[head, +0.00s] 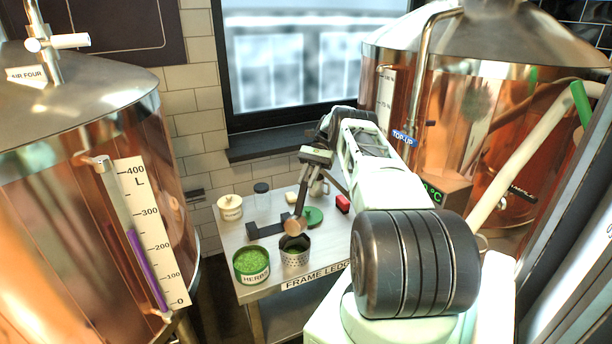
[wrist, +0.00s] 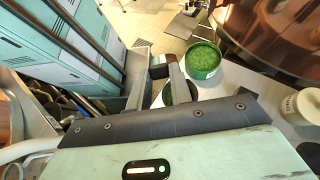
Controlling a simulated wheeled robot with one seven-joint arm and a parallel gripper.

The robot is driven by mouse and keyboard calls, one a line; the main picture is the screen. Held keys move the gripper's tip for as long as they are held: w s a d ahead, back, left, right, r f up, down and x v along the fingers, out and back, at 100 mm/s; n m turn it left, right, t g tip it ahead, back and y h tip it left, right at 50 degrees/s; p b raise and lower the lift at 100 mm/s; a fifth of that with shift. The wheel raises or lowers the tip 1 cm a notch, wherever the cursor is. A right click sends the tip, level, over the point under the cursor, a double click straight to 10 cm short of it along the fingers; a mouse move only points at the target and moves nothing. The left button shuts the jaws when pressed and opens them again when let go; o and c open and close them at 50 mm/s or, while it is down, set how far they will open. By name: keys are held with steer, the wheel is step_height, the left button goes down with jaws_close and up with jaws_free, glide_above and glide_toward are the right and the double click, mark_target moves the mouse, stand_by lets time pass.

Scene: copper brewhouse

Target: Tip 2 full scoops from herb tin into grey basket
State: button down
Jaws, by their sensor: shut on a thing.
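The herb tin (head: 252,279) is a green round tin with a white label, full of green herb, at the front left of the steel table. In the wrist view the tin (wrist: 203,73) is at the upper right. The grey basket (head: 295,258) is a small perforated metal cup just right of the tin, with some dark green inside. My gripper (head: 316,158) is above the table, shut on a scoop (head: 296,226). In the wrist view my gripper (wrist: 160,82) partly hides the basket.
Copper vessels stand left (head: 90,180) and right (head: 480,100). The table's front right is clear.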

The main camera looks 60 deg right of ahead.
mark_target(303, 188)
steer(key=shift+a+r+h+b, duration=0.2)
steer(key=shift+a+h+b, duration=0.15)
steer(key=shift+a, duration=0.15)
steer(key=shift+s+a, duration=0.1)
steer(key=shift+a, duration=0.1)
steer(key=a+r+p, duration=0.1)
steer(key=a+h+p, duration=0.1)
steer(key=p, duration=0.1)
steer(key=shift+s+r+t+h, duration=0.25)
steer(key=shift+r+t, duration=0.05)
steer(key=shift+r, duration=0.1)
steer(key=shift+a+h+p, duration=0.4)
steer(key=shift+p, duration=0.05)
steer(key=s+a+t+h+b, duration=0.1)
steer(key=s+a+h+b, duration=0.1)
steer(key=a+h, duration=0.8)
steer(key=s+a+f+t+h, duration=0.1)
steer(key=a+f+h, duration=0.6)
steer(key=a+f, duration=0.3)
steer(key=shift+t+h+b, duration=0.3)
steer(key=shift+t+h, duration=0.1)
steer(key=shift+s, duration=0.1)
